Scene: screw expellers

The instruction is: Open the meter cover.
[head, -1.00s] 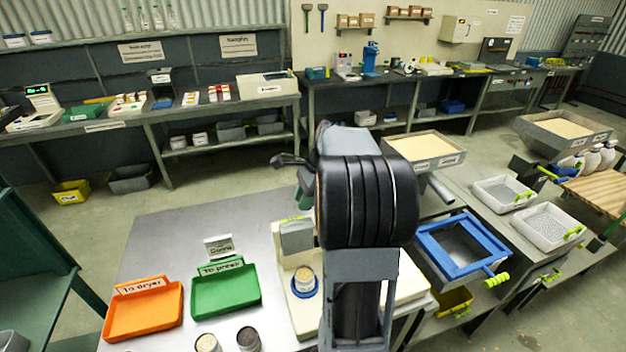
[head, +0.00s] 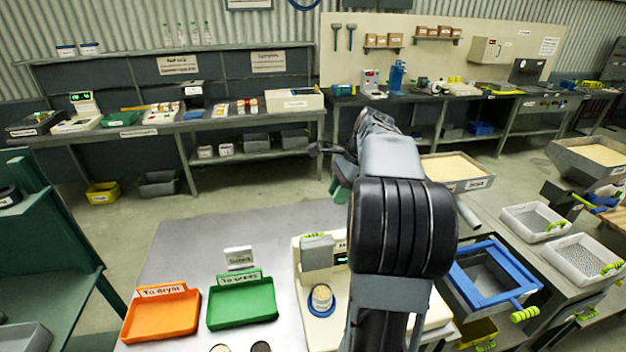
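The cream meter (head: 335,285) stands on the metal table, left of my arm. Its grey cover (head: 317,256) has a lime-green handle (head: 313,235) on top, and a lit green display (head: 341,259) shows beside it. I cannot tell surely from here whether the cover is fully shut. A small filled cup (head: 321,297) sits in a blue ring on the meter's front part. My gripper (head: 322,148) is at the far end of my arm, mostly hidden behind my arm links, apart from the cover. Its fingers are not clear.
Orange (head: 160,315) and green (head: 242,302) trays lie left of the meter, with a small sign (head: 239,257) behind. A blue-framed sieve (head: 492,280) stands right of my arm. The table's back left is clear.

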